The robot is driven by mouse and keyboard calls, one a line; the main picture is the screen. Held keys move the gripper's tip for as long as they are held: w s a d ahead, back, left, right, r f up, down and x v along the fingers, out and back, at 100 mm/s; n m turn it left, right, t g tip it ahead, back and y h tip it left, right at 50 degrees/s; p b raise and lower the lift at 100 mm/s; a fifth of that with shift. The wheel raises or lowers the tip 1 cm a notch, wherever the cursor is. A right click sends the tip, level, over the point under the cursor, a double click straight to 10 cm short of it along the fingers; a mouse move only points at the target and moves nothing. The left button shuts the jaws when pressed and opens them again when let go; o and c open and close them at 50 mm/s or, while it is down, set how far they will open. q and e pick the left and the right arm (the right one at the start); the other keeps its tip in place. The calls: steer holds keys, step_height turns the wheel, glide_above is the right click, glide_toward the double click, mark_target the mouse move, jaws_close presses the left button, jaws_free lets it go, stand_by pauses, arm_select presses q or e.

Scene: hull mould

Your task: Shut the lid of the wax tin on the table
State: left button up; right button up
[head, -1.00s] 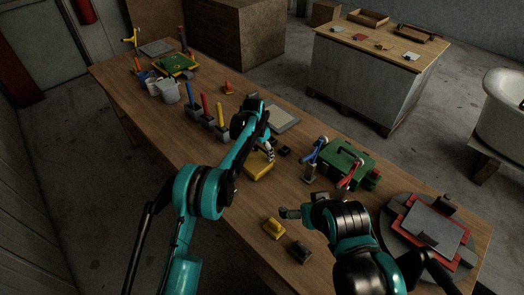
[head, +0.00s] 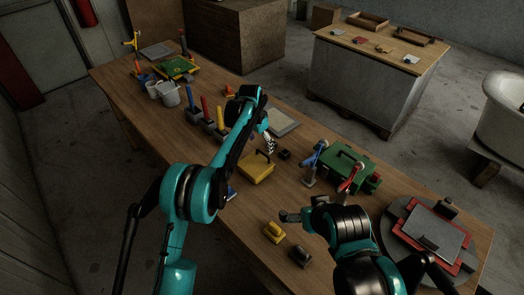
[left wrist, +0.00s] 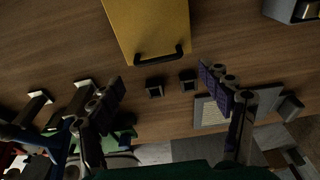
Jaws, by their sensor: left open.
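The wax tin (head: 255,170) is a yellow box with a dark handle on its far edge, in the middle of the table. Its top looks flat and down in the head view; I cannot tell if it is fully shut. In the left wrist view the yellow lid (left wrist: 150,25) fills the top, its black handle at the lower edge. My left gripper (head: 270,145) is open and empty just beyond the handle, with its fingers spread in the left wrist view (left wrist: 163,80). My right gripper (head: 289,215) is low at the front; its jaws are unclear.
Small dark blocks (head: 285,155) and a grey plate (head: 281,122) lie beyond the tin. A green box (head: 347,166) and red and blue clamp-like tools stand to the right. Upright coloured handles (head: 207,108) stand to the left. A yellow piece (head: 274,232) lies in front.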

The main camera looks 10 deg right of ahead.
arm_select(q)
steer(key=r, duration=0.4)
steer(key=shift+s+a+r, duration=0.15)
steer(key=shift+s+a, duration=0.05)
steer(key=shift+a, duration=0.15)
